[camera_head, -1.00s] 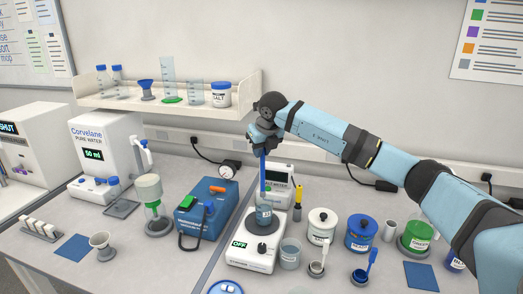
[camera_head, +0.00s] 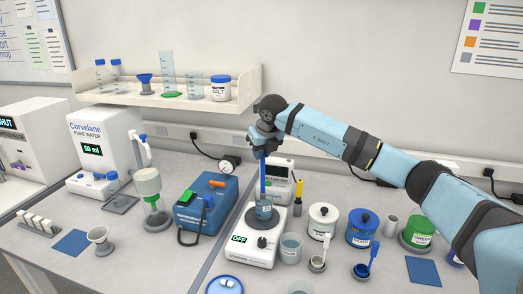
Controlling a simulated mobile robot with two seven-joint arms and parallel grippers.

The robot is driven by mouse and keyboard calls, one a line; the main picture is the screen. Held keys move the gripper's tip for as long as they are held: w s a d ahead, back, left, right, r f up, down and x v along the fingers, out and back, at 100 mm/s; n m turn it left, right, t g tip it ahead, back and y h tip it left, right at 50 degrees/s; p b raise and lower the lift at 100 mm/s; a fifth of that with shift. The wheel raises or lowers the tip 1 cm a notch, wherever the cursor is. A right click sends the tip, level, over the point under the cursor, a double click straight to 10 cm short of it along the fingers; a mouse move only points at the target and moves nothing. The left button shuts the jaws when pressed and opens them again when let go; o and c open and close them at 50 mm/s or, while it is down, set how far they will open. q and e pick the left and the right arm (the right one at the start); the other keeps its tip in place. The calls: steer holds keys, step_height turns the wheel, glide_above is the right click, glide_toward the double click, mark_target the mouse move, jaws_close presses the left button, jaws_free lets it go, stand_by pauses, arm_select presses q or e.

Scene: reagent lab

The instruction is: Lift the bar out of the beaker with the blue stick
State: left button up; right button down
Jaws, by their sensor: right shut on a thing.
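My right gripper (camera_head: 263,148) is shut on the blue stick (camera_head: 263,177), holding it upright by its top end. The lower end of the stick reaches down into a small beaker (camera_head: 264,211) with bluish contents. The beaker stands on the white stirrer (camera_head: 247,246), whose front label reads OFF. The bar cannot be made out; the beaker wall and label hide the stick's tip. My left gripper is not in view.
A glass beaker (camera_head: 290,247) stands close to the right of the stirrer, with a white jar (camera_head: 322,221) and blue jar (camera_head: 361,229) beyond. A blue box (camera_head: 206,205) stands to the left. A blue dish (camera_head: 226,285) with white pieces lies in front.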

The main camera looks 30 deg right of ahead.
mark_target(262, 161)
steer(key=shift+f+b, duration=0.9)
steer(key=shift+f, duration=0.75)
steer(key=shift+f+b, duration=0.55)
steer(key=shift+f, duration=0.3)
steer(key=shift+r+p, duration=2.45)
steer(key=shift+r, duration=2.3)
steer(key=shift+r+p, duration=1.1)
steer(key=shift+r, duration=1.1)
steer(key=shift+f, duration=0.1)
